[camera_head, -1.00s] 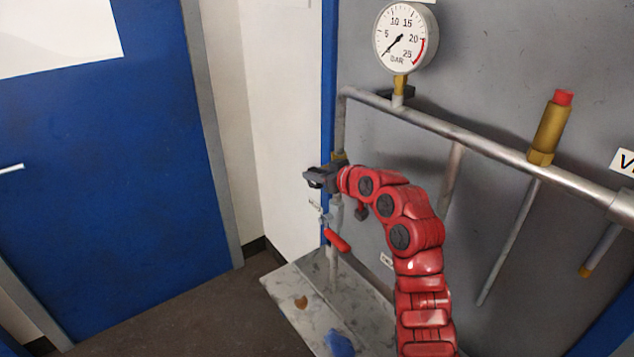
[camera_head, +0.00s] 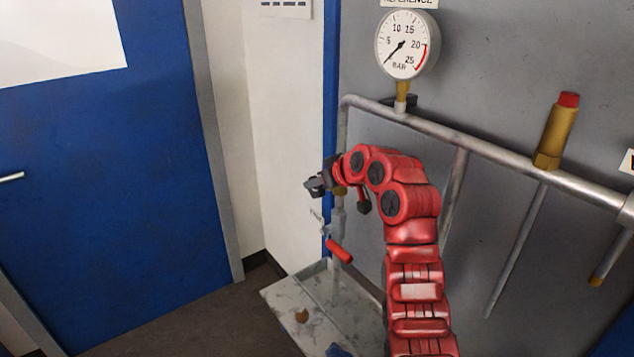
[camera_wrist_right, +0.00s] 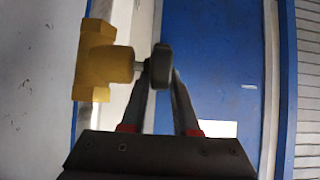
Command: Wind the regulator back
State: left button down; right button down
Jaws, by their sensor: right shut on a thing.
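The regulator shows in the right wrist view as a brass body (camera_wrist_right: 105,62) with a short stem and a dark round knob (camera_wrist_right: 161,65). My right gripper (camera_wrist_right: 160,82) is shut on the knob, one finger on each side of it. In the head view my right gripper (camera_head: 318,186) is at the vertical pipe on the left, and it hides most of the regulator. The gauge (camera_head: 406,45) above has its needle pointing to the lower left, near the low end of its scale. My left gripper is not in view.
A red-handled valve (camera_head: 340,250) sits below the gripper, above a grey tray (camera_head: 283,292). A pipe (camera_head: 480,150) runs across the panel to a brass fitting with a red cap (camera_head: 557,130). A blue door (camera_head: 110,190) stands at the left.

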jog(key=c, duration=0.9)
grip_release()
jog(key=shift+c, duration=0.2)
jog(key=shift+r, duration=0.1)
jog(key=v, duration=1.7)
jog(key=shift+b, duration=0.35)
jog(key=shift+s, duration=0.1)
